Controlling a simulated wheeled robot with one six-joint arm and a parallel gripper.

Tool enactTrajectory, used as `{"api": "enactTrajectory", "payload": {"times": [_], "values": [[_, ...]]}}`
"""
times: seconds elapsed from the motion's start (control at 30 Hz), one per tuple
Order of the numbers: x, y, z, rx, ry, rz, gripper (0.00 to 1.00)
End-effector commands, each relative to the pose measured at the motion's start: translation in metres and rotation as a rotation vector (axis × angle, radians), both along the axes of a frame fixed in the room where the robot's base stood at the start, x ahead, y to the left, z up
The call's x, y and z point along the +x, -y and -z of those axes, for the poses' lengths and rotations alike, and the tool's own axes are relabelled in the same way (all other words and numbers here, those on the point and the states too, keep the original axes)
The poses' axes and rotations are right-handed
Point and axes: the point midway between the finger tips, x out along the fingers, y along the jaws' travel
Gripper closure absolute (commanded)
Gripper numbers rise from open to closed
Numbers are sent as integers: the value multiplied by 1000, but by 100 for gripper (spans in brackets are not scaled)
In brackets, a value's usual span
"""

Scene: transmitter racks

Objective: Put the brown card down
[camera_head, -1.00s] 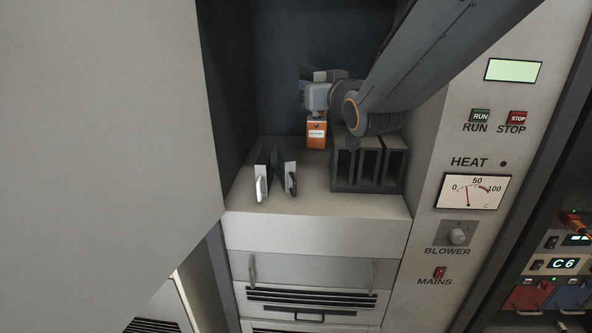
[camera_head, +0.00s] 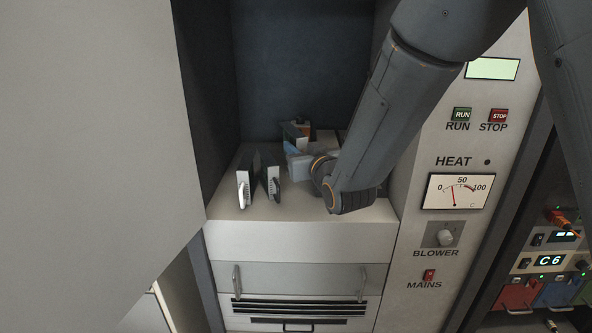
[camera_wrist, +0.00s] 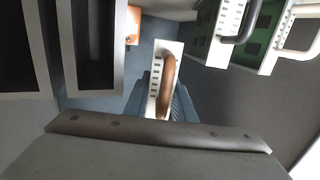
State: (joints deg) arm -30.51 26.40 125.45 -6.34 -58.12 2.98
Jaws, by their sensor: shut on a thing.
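The brown card (camera_wrist: 155,85) has a pale slotted faceplate and a brown handle, upright in the middle of the wrist view. My gripper (camera_wrist: 163,108) is shut on it, a blue-grey finger on each side of the handle. In the head view my gripper (camera_head: 298,163) is low over the shelf (camera_head: 300,200), between two standing cards and the dark slotted rack. The held card is mostly hidden there, and I cannot tell whether it touches the shelf.
A white-handled card (camera_head: 244,187) and a black-handled card (camera_head: 272,181) stand left of my gripper. The dark slotted rack (camera_wrist: 93,45) is on the left in the wrist view. A narrow gap separates held card and black-handled card.

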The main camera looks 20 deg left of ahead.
Motion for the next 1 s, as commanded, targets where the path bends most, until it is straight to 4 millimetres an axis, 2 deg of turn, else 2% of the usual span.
{"api": "enactTrajectory", "payload": {"times": [0.1,0.37,0.63,1.0], "values": [[0,0,20,-1,-3,0,100],[0,0,38,1,0,0,100],[0,0,68,0,-1,0,100],[0,0,74,2,2,0,100]]}}
